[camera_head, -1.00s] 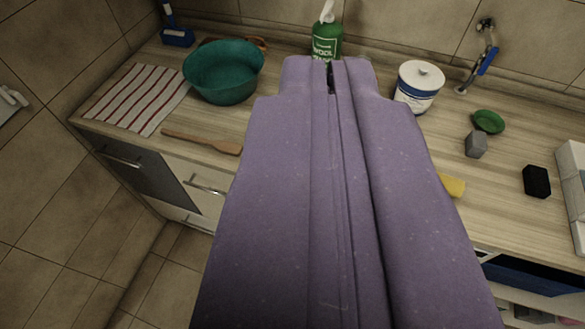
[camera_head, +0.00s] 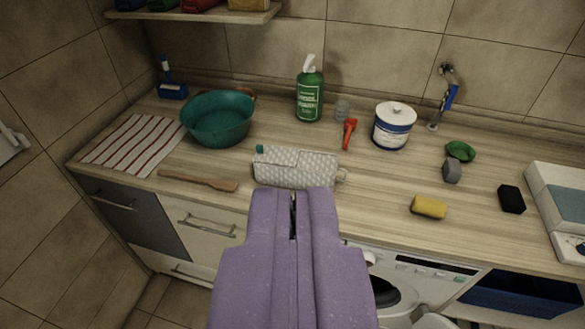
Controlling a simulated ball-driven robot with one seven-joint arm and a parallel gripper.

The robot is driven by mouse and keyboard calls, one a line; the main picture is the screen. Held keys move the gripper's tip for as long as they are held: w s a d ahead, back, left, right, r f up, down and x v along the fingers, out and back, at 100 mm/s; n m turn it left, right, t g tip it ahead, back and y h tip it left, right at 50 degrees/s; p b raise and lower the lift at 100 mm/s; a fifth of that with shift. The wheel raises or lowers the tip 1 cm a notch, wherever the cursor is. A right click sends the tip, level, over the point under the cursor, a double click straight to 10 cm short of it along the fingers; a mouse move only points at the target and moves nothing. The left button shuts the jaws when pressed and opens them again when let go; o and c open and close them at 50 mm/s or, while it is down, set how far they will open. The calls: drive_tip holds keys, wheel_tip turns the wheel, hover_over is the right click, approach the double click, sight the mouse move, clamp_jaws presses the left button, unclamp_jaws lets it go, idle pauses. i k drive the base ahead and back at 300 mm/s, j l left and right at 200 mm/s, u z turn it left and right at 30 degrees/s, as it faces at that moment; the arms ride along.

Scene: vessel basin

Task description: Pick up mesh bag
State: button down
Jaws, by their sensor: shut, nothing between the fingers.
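A whitish-grey patterned bag (camera_head: 296,166), which looks like the mesh bag, lies on the wooden counter near its front edge. It has a small teal part at its left end and a loop at its right end. My purple gripper (camera_head: 294,194) is shut and empty. Its tips show just in front of the bag's lower edge in the picture. I cannot tell whether they touch it. The tips hide a small part of the bag's front.
A teal basin (camera_head: 217,119), striped cloth (camera_head: 134,144) and wooden spatula (camera_head: 198,180) lie to the left. A green bottle (camera_head: 309,92), red-orange tool (camera_head: 349,133) and white tub (camera_head: 394,125) stand behind. A yellow sponge (camera_head: 429,207) lies to the right. A washing machine (camera_head: 410,281) is below.

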sight(313, 168)
drive_tip(key=i+z, duration=0.15)
drive_tip(key=i, duration=0.45)
drive_tip(key=i+j+z, duration=0.15)
drive_tip(key=i, duration=0.45)
drive_tip(key=i+j+z, duration=0.15)
drive_tip(key=i, duration=0.45)
